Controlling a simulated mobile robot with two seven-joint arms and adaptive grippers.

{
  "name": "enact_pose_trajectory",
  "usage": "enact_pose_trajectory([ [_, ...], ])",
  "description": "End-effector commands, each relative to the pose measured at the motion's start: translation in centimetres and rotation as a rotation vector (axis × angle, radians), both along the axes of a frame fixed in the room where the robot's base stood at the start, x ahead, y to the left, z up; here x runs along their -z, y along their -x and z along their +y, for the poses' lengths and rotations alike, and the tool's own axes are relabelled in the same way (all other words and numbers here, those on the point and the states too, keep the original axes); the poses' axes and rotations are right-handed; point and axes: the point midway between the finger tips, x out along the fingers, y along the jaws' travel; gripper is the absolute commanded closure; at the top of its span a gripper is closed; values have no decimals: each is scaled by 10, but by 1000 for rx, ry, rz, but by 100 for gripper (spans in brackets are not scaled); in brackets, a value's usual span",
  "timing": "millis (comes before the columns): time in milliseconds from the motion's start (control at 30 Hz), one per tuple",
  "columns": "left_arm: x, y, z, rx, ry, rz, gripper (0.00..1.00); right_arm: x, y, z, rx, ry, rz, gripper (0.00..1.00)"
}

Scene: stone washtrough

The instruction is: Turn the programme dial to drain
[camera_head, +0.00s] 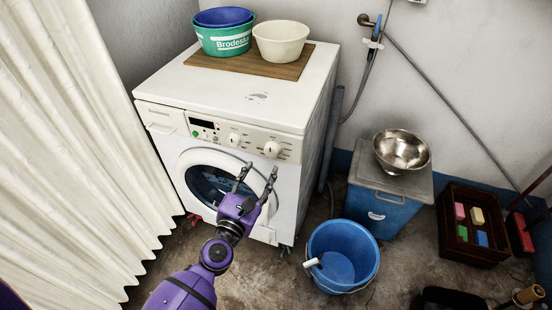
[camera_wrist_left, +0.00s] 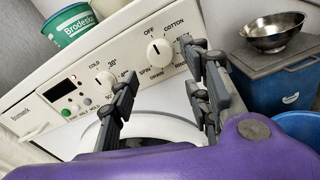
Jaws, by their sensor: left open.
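The white washing machine (camera_head: 221,125) has two round knobs on its front panel. The programme dial (camera_head: 272,149) is the right one, and it also shows in the left wrist view (camera_wrist_left: 159,52) with OFF, COTTON, SPIN and a partly readable DRAIN printed around it. Its small mark appears to point up toward OFF, and the drain label is at its lower side. The temperature knob (camera_wrist_left: 104,84) is to its left. My left gripper (camera_head: 258,172) is open and empty, just below and in front of the dial, apart from it. My right gripper is not in view.
On the machine stand a green basin (camera_head: 224,41) and a white basin (camera_head: 282,41) on a wooden board. To the right are a blue bucket (camera_head: 342,256), a blue box (camera_head: 377,207) under a steel bowl (camera_head: 402,150), and a dark crate (camera_head: 465,252). A white curtain (camera_head: 70,150) hangs left.

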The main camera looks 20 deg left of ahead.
Motion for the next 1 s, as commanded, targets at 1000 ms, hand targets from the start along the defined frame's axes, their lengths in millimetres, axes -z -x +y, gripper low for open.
enact_pose_trajectory([
  [1000, 0, -78, -2, -1, 31, 1, 62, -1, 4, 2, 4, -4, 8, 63],
])
